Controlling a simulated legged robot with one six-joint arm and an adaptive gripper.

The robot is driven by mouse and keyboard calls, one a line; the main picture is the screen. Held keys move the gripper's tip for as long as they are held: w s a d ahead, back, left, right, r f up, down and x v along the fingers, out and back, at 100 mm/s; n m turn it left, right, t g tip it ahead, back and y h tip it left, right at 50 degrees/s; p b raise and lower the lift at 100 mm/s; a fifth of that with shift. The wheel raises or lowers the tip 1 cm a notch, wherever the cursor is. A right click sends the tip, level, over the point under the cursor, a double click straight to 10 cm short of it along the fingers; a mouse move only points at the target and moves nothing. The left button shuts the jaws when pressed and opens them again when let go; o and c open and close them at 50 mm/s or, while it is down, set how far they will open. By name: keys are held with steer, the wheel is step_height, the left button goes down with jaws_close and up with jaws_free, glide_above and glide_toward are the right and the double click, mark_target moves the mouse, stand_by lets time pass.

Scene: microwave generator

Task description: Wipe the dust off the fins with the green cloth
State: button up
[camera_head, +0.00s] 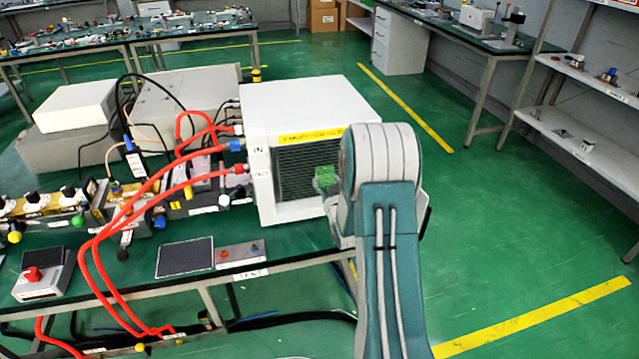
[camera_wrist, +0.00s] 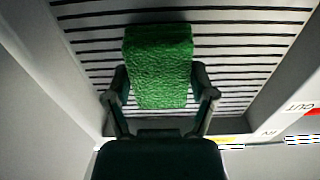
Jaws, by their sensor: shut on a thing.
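The green cloth (camera_wrist: 158,62) is held between the two fingers of my gripper (camera_wrist: 160,92) in the wrist view. The fins (camera_wrist: 245,65) are dark and light slats filling the recess behind the cloth. The cloth is in front of the slats; I cannot tell whether it touches them. In the head view, the cloth (camera_head: 326,177) shows at the right part of the fins (camera_head: 300,165), on the front of the white box (camera_head: 310,100). My arm hides the gripper fingers and the right side of the fins there. Dust is not clearly visible.
Red hoses (camera_head: 125,215) run to the ports on the box's left side, labelled IN and OUT. The recess walls (camera_wrist: 285,80) enclose the fins. A dark flat panel (camera_head: 185,257) and a small switch box (camera_head: 240,254) lie in front. Open green floor is at right.

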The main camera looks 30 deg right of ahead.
mark_target(295, 180)
steer(key=shift+w, duration=0.1)
steer(key=shift+w+a, duration=0.35)
steer(key=shift+a, duration=0.95)
steer(key=shift+w+a, duration=0.3)
steer(key=shift+a, duration=1.05)
steer(key=shift+w+a, duration=0.35)
steer(key=shift+a, duration=0.95)
steer(key=v, duration=0.6)
steer(key=v, duration=0.3)
